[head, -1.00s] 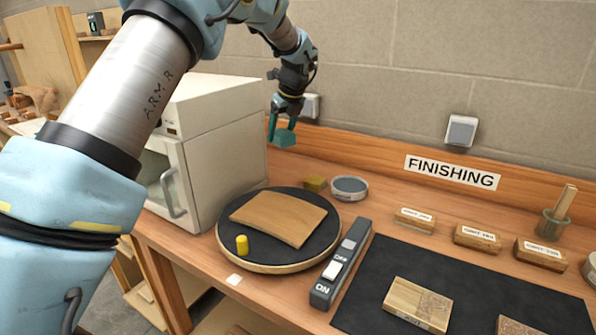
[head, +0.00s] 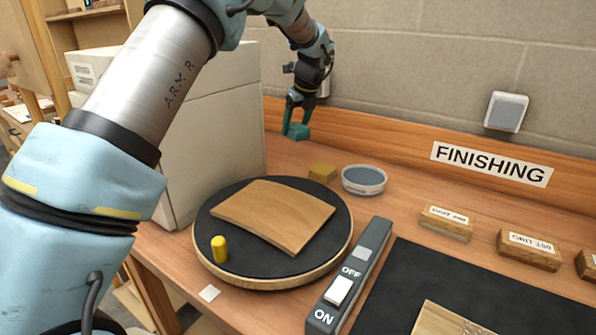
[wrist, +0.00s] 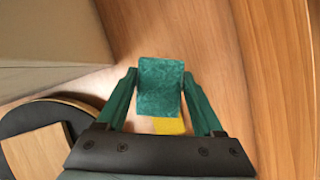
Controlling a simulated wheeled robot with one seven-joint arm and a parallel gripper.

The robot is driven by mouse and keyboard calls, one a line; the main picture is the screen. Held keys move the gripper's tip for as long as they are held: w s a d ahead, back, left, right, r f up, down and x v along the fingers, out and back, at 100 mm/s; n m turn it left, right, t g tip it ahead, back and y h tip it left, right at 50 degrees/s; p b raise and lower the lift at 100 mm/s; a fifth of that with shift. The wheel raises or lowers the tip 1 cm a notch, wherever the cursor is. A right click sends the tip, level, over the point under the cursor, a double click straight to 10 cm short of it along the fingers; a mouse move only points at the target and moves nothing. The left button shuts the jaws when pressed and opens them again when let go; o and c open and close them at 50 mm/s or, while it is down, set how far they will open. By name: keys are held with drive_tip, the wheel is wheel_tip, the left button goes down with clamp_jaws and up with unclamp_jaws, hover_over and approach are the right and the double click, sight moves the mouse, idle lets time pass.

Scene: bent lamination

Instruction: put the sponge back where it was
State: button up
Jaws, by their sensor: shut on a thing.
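A green sponge (head: 297,132) is in my gripper (head: 297,122), near the wooden backboard behind the bench. In the wrist view the sponge (wrist: 160,88) sits between the two fingers of my gripper (wrist: 161,95), which are shut on it. A small yellow block (head: 322,172) lies on the bench in front of the sponge. In the wrist view this block (wrist: 169,126) is partly hidden by the sponge. I cannot tell whether the sponge touches the bench.
A round tin (head: 364,181) stands right of the yellow block. A black turntable (head: 283,265) carries a curved wood panel (head: 275,214) and a yellow peg (head: 219,249). A white box-shaped appliance (head: 215,130) stands at left. A switch strip (head: 350,277) lies right of the turntable.

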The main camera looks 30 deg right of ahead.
sight(304, 131)
wheel_tip(304, 131, down, 10)
drive_tip(key=p, duration=0.2)
drive_tip(key=shift+p, duration=0.4)
drive_tip(key=shift+f, duration=0.1)
drive_tip(key=o, duration=1.2)
drive_tip(key=b+v, duration=0.3)
drive_tip(key=v, duration=0.9)
